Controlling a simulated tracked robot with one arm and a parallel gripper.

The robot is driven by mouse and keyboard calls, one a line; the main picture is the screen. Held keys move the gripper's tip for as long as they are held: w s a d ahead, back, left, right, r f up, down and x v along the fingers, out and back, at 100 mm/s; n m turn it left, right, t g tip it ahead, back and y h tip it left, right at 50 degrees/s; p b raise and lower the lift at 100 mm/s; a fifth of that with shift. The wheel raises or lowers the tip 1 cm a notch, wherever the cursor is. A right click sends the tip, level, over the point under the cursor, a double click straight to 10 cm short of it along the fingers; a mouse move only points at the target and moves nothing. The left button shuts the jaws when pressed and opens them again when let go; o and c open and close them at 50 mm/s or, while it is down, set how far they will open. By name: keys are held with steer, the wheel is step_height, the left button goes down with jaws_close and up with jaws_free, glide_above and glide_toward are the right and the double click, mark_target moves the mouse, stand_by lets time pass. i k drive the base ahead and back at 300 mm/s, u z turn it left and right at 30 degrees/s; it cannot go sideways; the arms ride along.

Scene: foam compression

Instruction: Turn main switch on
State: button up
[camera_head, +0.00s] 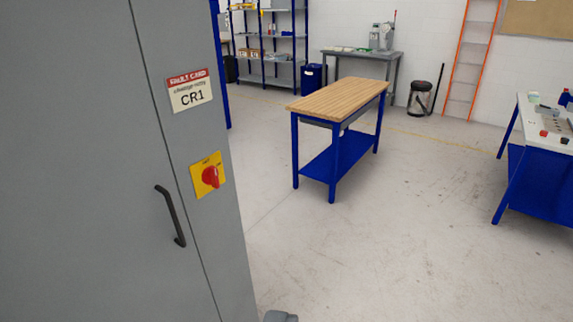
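The main switch (210,177) is a red rotary knob on a yellow square plate. It sits on the front of a tall grey cabinet (75,170) at the left of the view. The knob looks roughly upright; its exact setting is too small to read. A card marked CR1 (189,91) is fixed above the switch. A black door handle (171,216) is to the lower left of the switch. No gripper fingers are clearly visible. A small grey piece shows at the bottom edge, and I cannot tell what it is.
A blue workbench with a wooden top (340,99) stands in mid-room. A second blue bench (545,140) is at the right edge. Shelving (270,45), a grey table (362,54), a black bin (420,98) and an orange ladder (472,60) line the back. The floor between is clear.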

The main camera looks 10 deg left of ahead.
mark_target(210, 177)
steer(key=z, duration=0.2)
steer(key=i, duration=1.05)
steer(key=u, duration=0.65)
steer(key=i, duration=0.45)
steer(key=u, duration=0.45)
